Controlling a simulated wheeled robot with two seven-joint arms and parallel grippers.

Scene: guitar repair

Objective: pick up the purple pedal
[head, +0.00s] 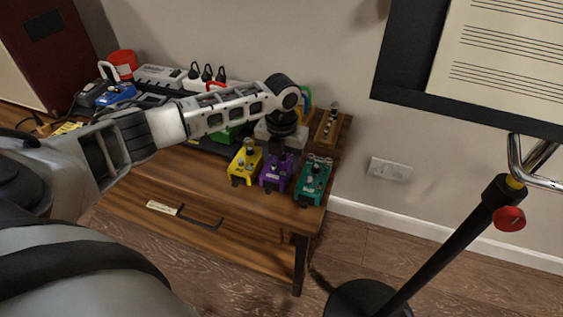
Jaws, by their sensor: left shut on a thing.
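The purple pedal (273,179) is on the right part of the wooden table, between a yellow pedal (242,172) and a teal pedal (313,183). My left arm comes in from the left, and its left gripper (281,157) points down at the top of the purple pedal. The left gripper is shut on the purple pedal. The fingertips are small and dark here, and the wrist hides part of the area behind. I cannot tell whether the pedal is clear of the table. My right gripper is not in view.
A wooden block (328,130) stands behind the teal pedal. Power strips, cables and a blue pedal (117,94) are at the back left. A music stand (440,245) stands right of the table.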

